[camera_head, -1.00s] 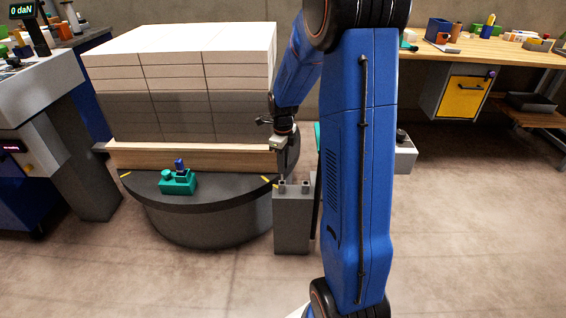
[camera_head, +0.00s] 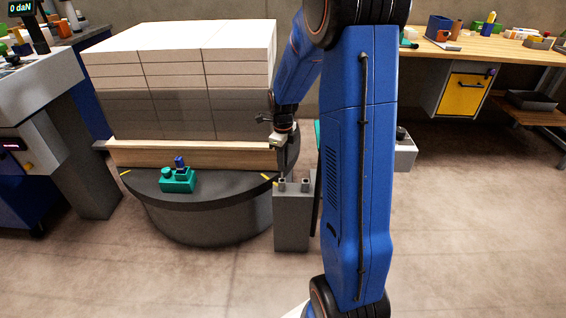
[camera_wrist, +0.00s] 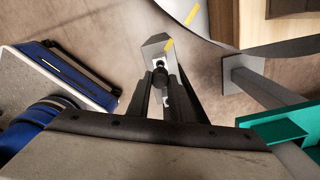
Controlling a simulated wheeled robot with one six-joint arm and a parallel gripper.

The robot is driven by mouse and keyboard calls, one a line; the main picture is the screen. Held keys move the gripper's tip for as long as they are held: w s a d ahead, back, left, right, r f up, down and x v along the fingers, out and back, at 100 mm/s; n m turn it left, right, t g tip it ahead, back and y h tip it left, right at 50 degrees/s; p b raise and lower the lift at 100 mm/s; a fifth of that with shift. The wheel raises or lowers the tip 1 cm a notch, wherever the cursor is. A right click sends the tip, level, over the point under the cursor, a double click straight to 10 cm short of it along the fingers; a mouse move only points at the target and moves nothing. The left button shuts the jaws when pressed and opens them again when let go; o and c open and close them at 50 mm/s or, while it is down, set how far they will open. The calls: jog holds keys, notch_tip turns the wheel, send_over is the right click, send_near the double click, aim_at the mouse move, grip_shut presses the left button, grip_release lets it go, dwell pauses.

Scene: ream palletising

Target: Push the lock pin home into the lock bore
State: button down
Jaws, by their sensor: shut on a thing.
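My gripper (camera_wrist: 163,98) is shut on the dark lock pin (camera_wrist: 160,78), whose rounded end shows between the fingers in the wrist view. I cannot tell whether the pin touches the block or is in the lock bore, because the pin and fingers cover that spot. In the head view the grey block (camera_head: 292,220) stands at the turntable's right edge, with two short posts on top. My gripper is above it, its tip small and partly hidden.
The dark round turntable (camera_head: 215,199) carries a wooden board (camera_head: 190,156) and a tall stack of reams (camera_head: 180,80). A teal device (camera_head: 177,180) sits on its front edge. A workbench (camera_head: 480,48) with a yellow drawer stands at the back right. The front floor is clear.

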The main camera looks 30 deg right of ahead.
jog(key=shift+f, duration=2.75)
dwell(0.3)
jog(key=c, duration=1.5)
grip_release()
jog(key=shift+r, duration=0.1)
notch_tip(320, 180, up, 17)
jog(key=shift+r, duration=0.1)
